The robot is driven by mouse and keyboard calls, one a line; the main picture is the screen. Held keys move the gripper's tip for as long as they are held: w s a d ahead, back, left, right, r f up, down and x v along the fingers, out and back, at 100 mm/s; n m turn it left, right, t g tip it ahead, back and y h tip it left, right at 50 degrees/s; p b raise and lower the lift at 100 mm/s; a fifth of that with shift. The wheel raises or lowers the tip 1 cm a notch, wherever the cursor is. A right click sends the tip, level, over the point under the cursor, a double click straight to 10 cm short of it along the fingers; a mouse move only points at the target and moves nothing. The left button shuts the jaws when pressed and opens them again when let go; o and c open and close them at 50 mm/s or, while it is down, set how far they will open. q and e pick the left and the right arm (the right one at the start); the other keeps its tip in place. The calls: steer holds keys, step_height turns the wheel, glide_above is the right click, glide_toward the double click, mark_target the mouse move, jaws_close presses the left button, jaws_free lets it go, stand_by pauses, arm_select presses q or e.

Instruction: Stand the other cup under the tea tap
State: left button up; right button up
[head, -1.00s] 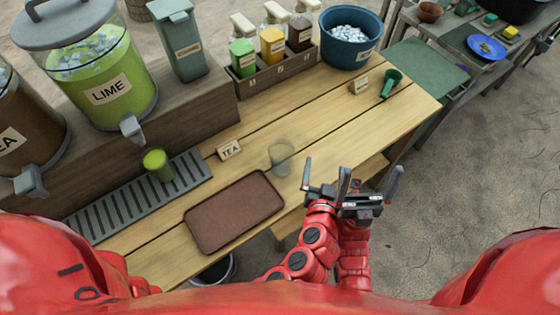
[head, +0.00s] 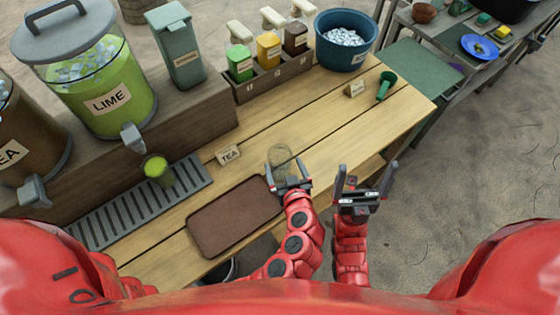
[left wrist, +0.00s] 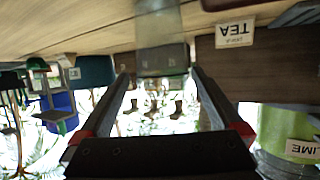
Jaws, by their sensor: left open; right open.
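A cup of green drink (head: 158,172) stands on the slotted drip tray (head: 120,215) near the lime tap (head: 133,137). The tea tap (head: 33,190) is at the far left. My right gripper (head: 359,187) is open and empty beyond the table's front edge.
A brown tray (head: 235,217) lies left of my left gripper. The TEA card (head: 228,154) stands left of the empty cup. A bottle rack (head: 270,82), ice tub (head: 346,40) and green scoop (head: 386,86) are farther back. The table right of the cup is clear.

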mark_target(278, 153)
arm_select(q)
steer(key=shift+x, duration=0.9)
steer(key=shift+w+a+p, duration=0.2)
steer(key=shift+w+p, duration=0.35)
steer(key=shift+p, duration=0.1)
steer(key=p+x, duration=0.1)
steer(key=x, duration=0.2)
steer(key=shift+a+f+p, duration=0.15)
steer(key=shift+p, duration=0.25)
steer(key=shift+w+f, duration=0.3)
steer(key=shift+w, duration=0.2)
steer(key=c, duration=1.1)
steer(key=shift+c, duration=0.2)
